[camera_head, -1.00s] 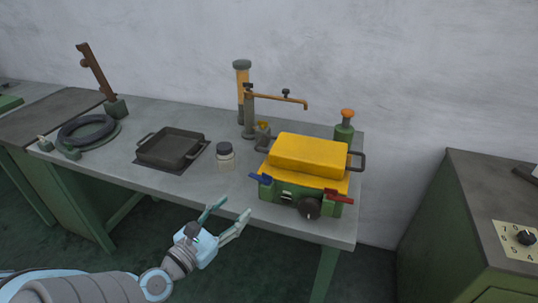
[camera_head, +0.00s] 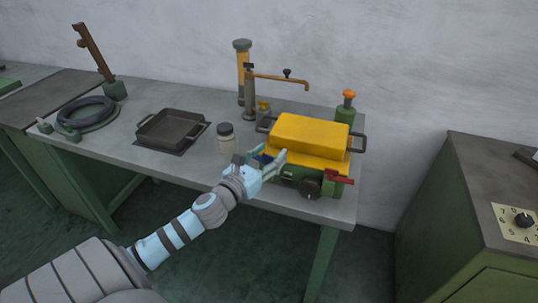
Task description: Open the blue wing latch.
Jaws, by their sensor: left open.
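The blue wing latch (camera_head: 262,158) is on the left front of the green and yellow machine (camera_head: 310,139). It is mostly hidden behind my left gripper (camera_head: 276,161), and only a bit of blue shows. My left gripper is open, with its fingers at the machine's front left corner, around or just in front of the latch. I cannot tell whether it touches the latch. A red wing latch (camera_head: 340,179) is on the right front of the machine, and a black knob (camera_head: 308,188) is at the front. My right gripper is not in view.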

